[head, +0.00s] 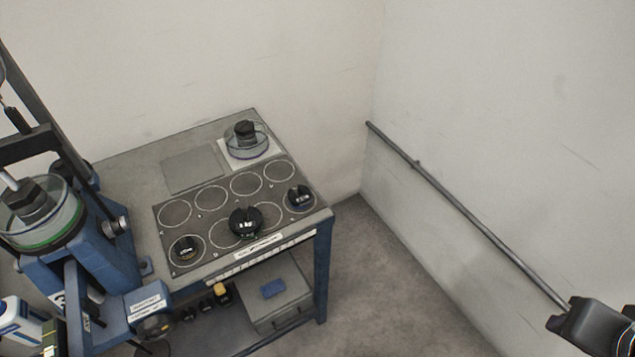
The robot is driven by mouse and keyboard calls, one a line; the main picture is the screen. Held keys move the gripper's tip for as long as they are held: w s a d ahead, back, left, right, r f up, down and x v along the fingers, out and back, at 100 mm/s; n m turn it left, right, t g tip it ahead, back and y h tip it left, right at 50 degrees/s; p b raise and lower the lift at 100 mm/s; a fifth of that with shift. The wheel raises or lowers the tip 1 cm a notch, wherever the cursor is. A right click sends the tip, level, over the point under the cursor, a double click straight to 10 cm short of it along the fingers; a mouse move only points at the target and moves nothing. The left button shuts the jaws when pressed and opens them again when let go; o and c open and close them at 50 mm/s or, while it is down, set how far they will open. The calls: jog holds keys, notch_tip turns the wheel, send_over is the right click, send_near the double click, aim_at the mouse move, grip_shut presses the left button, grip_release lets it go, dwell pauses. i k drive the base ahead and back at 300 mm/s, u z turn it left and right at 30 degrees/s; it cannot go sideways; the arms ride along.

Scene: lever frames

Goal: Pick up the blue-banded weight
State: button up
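Three dark, squat weights stand on the ring-marked plate of the bench. The far right one (299,198) seems to carry a bluish band, but it is small and I cannot be sure of the colour. The middle weight (245,221) is larger and shows some green at its base. The front left weight (187,250) has a yellowish mark. A dark part of my arm shows in the bottom right corner, far from the bench. I cannot make out gripper fingers there, and no weight is seen to be held.
The bench plate (215,232) has several empty rings. A glass dish with a dark weight (246,138) stands at the back of the bench. A blue lever frame (95,245) stands at left. A grey box (275,300) sits below. A rail (465,212) runs along the right wall.

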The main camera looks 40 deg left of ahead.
aim_at(303, 201)
jog(key=i, duration=1.1)
jog(key=u, duration=4.2)
